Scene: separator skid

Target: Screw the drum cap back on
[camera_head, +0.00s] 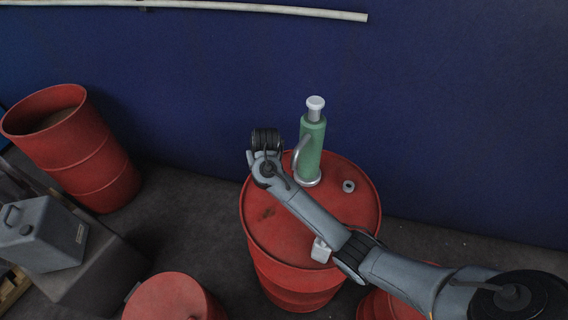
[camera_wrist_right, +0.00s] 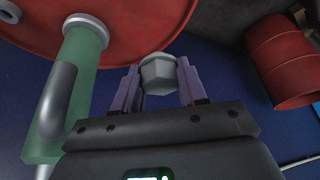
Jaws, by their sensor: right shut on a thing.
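My right gripper (camera_wrist_right: 158,68) is shut on a grey, faceted drum cap (camera_wrist_right: 158,76), which sits between its two purple-grey fingers. In the head view my right arm reaches across the red drum (camera_head: 275,225), and the black wrist end (camera_head: 265,140) is at the drum's back left, near the blue wall. The fingers and cap are hidden there. A small pale ring, seemingly the drum's opening (camera_head: 348,186), is on the right part of the lid. It also shows at the upper left corner of the wrist view. My left gripper is not in view.
A green cylinder with a pale top and side handle (camera_head: 312,145) stands upright on the lid between wrist and ring. A pale block-like piece (camera_head: 321,250) is near the front rim, beside my forearm. Other red drums (camera_head: 95,160) and a grey canister (camera_head: 45,235) are at left.

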